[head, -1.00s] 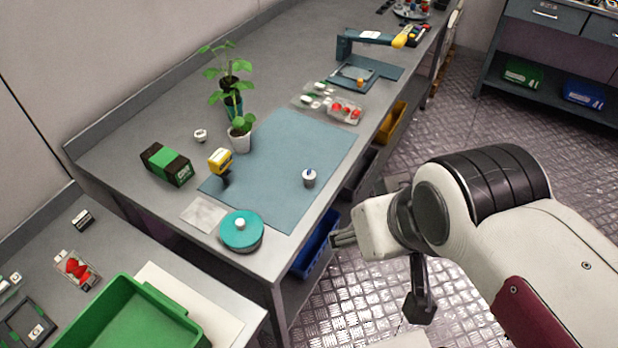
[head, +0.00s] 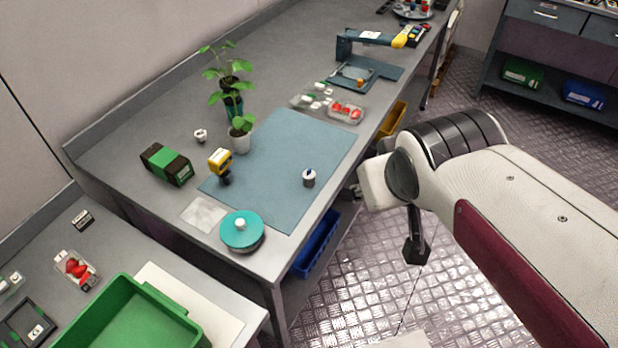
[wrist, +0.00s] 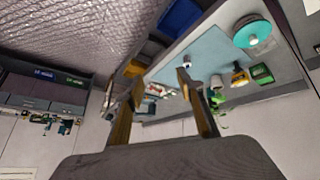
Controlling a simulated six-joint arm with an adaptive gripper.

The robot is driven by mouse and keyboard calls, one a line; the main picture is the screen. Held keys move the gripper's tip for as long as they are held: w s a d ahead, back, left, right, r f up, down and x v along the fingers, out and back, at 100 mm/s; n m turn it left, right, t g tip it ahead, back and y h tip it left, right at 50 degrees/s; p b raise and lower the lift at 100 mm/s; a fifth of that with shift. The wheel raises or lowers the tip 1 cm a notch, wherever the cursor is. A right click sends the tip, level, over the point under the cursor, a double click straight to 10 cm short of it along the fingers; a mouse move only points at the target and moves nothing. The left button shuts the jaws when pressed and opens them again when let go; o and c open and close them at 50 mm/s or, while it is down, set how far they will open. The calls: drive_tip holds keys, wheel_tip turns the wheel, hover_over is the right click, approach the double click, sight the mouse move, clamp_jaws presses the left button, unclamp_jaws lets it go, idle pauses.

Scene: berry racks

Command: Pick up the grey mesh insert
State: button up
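A pale grey flat square (head: 204,214) lies on the bench at the near left corner of the blue mat. It may be the grey mesh insert, but its texture is too small to be sure. My gripper (wrist: 160,83) shows in the wrist view with its two fingers wide apart and nothing between them. In the head view its fingers are mostly hidden behind my white wrist, which is off the bench's right edge, well right of the square. I cannot pick out the square in the wrist view.
The blue mat (head: 285,165) holds a small white jar (head: 309,178). A teal-lidded round container (head: 242,231), a yellow device (head: 221,163), a green-black box (head: 167,164) and potted plants (head: 240,135) stand around it. A green crate (head: 130,318) is at front left.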

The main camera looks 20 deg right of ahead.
drive_tip(key=w+d+f+n+t, duration=0.2)
drive_tip(key=w+d+f, duration=0.15)
drive_tip(key=w, duration=0.65)
drive_tip(key=w+d+f+n+t, duration=0.25)
drive_tip(key=w+d, duration=0.25)
drive_tip(key=w, duration=0.5)
drive_tip(key=n+y, duration=0.4)
drive_tip(key=y, duration=0.5)
hover_over(329, 191)
drive_tip(key=w+d, duration=0.3)
drive_tip(key=d, duration=0.2)
wheel_tip(329, 191, down, 13)
drive_tip(key=s+a+y, duration=0.1)
drive_tip(key=s+a+f+y, duration=0.1)
drive_tip(key=s+y, duration=0.1)
drive_tip(key=shift+s+a, duration=0.2)
drive_tip(key=shift+s+a+y, duration=0.3)
drive_tip(key=shift+s+y, duration=0.3)
drive_tip(key=shift+s, duration=0.1)
drive_tip(key=shift+x, duration=1.3)
